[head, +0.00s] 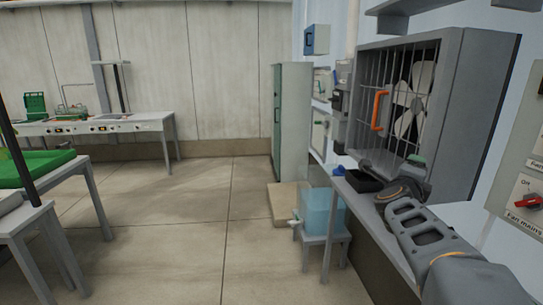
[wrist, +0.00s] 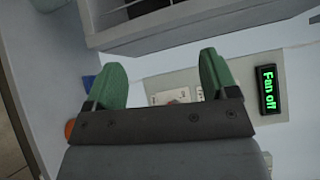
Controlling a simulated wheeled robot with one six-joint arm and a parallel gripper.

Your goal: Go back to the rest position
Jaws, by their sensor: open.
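My gripper (wrist: 161,62) shows in the wrist view with its two green fingers wide apart and nothing between them. Beyond the fingers are a pale panel (wrist: 158,83) and a dark display (wrist: 268,88) reading "Fan off". In the head view my arm reaches in from the lower right, over the narrow shelf along the right wall. A green fingertip (head: 415,160) shows in front of the fan housing's lower edge; the rest of the gripper is mostly hidden by the arm.
The caged fan housing (head: 484,110), with an orange handle (head: 379,111), stands close to my arm. A red mains switch (head: 527,202) is at the right edge. A blue tank (head: 323,212) stands on a stool. Tables are at left; the middle floor (head: 180,215) is clear.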

